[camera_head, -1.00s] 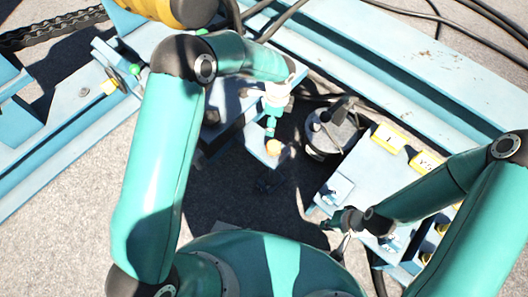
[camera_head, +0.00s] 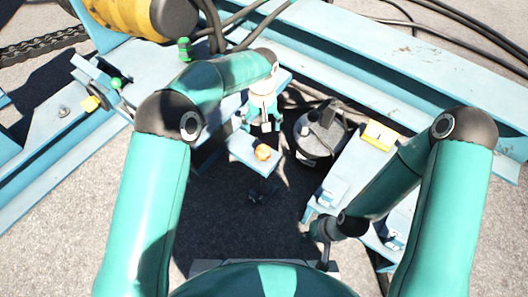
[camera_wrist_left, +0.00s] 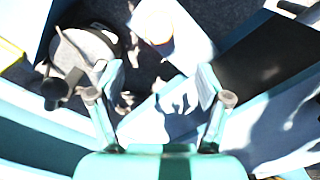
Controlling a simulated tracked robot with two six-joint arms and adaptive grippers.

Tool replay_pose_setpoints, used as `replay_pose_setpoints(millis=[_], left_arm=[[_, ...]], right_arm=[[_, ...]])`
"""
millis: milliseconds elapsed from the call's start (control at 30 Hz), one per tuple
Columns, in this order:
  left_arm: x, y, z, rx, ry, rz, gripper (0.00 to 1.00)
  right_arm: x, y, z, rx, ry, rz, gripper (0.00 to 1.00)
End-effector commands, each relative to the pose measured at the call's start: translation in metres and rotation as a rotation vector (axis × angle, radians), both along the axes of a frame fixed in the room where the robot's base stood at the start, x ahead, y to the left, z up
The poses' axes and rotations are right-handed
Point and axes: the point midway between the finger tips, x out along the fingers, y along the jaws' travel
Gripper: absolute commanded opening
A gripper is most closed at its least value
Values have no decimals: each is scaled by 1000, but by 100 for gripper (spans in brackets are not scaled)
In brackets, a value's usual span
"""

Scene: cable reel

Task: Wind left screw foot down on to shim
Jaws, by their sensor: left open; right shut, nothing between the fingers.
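A dark foot (camera_head: 263,190) shows below the plate, in shadow. I cannot make out a shim there. My left gripper (camera_head: 263,122) is just behind and above the knob, apart from it. In the left wrist view its fingers (camera_wrist_left: 158,105) are spread and empty, and the knob (camera_wrist_left: 160,42) shows beyond them, washed out by glare. My right gripper (camera_head: 325,262) is shut and empty, low in the picture near a blue bench.
The blue bench (camera_head: 345,172) carries a yellow label block (camera_head: 379,135) and small fittings. A long blue rail (camera_head: 400,95) crosses behind. Bare ground lies in front of the plate.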

Motion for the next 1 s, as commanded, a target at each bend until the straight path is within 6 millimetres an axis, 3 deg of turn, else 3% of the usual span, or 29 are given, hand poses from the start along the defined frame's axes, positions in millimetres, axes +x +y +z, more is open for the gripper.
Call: replay_pose_setpoints(millis=[200, 533, 733, 1000], left_arm=[[-1, -2, -52, 3, 4, -7, 77], [-1, -3, -118, 2, 2, -8, 77], [0, -3, -138, 1, 1, -9, 77], [0, -3, -143, 1, 0, -9, 77]], right_arm=[[0, 0, -21, 0, 0, 0, 0], [0, 0, -44, 0, 0, 0, 0], [0, 0, -51, 0, 0, 0, 0], [0, 0, -52, 0, 0, 0, 0]])
